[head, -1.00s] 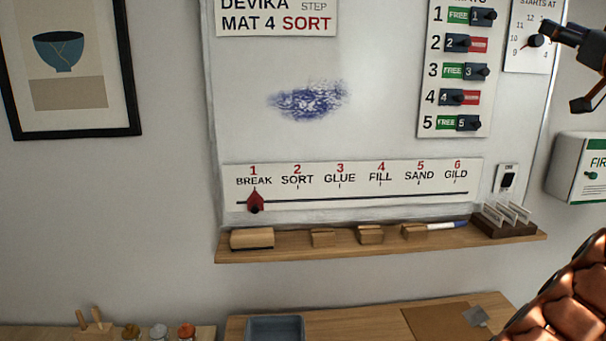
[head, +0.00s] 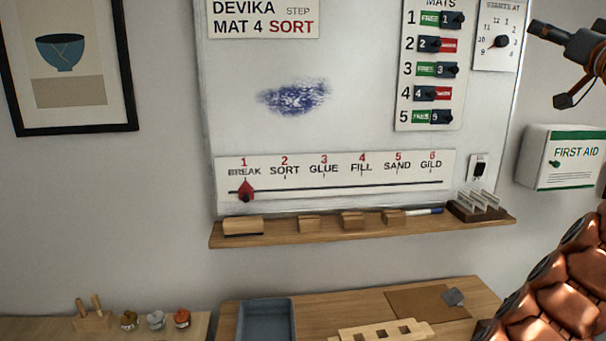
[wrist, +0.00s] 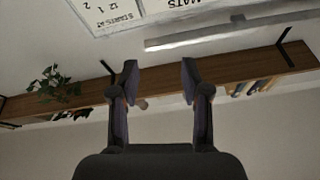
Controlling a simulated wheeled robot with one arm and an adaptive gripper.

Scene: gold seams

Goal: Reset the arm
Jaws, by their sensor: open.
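My gripper (head: 548,62) is at the upper right of the head view, held out in the air to the right of the whiteboard (head: 360,90). In the wrist view my gripper (wrist: 158,75) has its two dark fingers spread apart with nothing between them. Beyond the fingers the wrist view shows a wooden shelf (wrist: 220,68) with a green plant (wrist: 55,88). My copper-coloured arm (head: 565,290) fills the lower right of the head view.
A first aid box (head: 570,158) hangs on the wall below my gripper. A wooden ledge (head: 290,233) under the whiteboard holds several blocks and a marker. Below stands a table with a blue-grey tray (head: 266,303) and a brown mat (head: 415,303).

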